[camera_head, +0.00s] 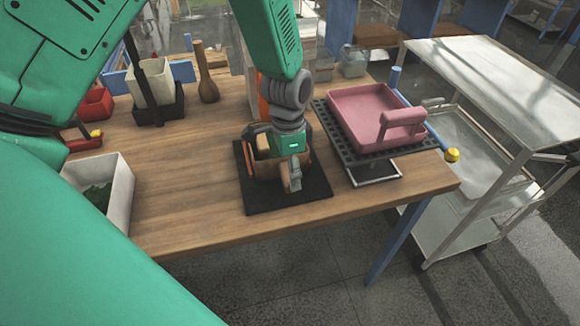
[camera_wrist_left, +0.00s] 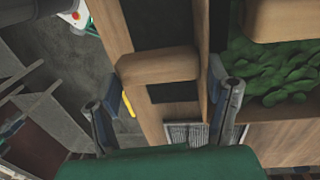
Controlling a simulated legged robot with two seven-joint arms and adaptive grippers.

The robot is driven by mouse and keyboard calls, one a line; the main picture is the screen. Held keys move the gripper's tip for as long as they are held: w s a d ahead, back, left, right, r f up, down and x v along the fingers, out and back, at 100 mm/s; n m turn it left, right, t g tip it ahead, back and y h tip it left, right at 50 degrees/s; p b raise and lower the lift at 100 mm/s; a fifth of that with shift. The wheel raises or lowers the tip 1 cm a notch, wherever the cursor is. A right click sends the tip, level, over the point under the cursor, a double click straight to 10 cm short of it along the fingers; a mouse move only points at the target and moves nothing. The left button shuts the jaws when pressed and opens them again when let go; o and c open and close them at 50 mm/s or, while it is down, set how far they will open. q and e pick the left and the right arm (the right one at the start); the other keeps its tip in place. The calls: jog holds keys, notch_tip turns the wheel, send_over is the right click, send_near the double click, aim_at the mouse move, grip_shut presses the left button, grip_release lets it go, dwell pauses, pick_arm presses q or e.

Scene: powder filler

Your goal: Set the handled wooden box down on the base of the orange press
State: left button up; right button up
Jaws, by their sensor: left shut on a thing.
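My left gripper (camera_head: 290,172) reaches down over the wooden box (camera_head: 267,171), which is mostly hidden beneath it. The box is over a flat black plate (camera_head: 305,193) on the wooden table; I cannot tell whether it touches the plate. In the left wrist view, a wooden handle (camera_wrist_left: 158,66) lies between the two fingers of the gripper (camera_wrist_left: 165,95), which is shut on it. An orange upright part (camera_head: 262,98), seemingly of the press, stands just behind my arm and is largely hidden. My right gripper is not in view.
A pink handled box (camera_head: 365,103) sits on a black perforated rack right of my gripper. A white bin (camera_head: 120,200) with green contents stands at left. A wooden pestle-like object (camera_head: 207,80) stands behind. A white cart (camera_head: 490,85) stands right of the table (camera_head: 180,205).

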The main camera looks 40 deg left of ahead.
pick_arm(q)
jog(key=shift+f, duration=0.25)
dwell(0.5)
jog(key=o, duration=1.7)
jog(key=shift+w+r, duration=0.1)
jog(key=shift+r, duration=0.3)
notch_tip(320, 180, up, 11)
jog(key=shift+w+a, duration=0.35)
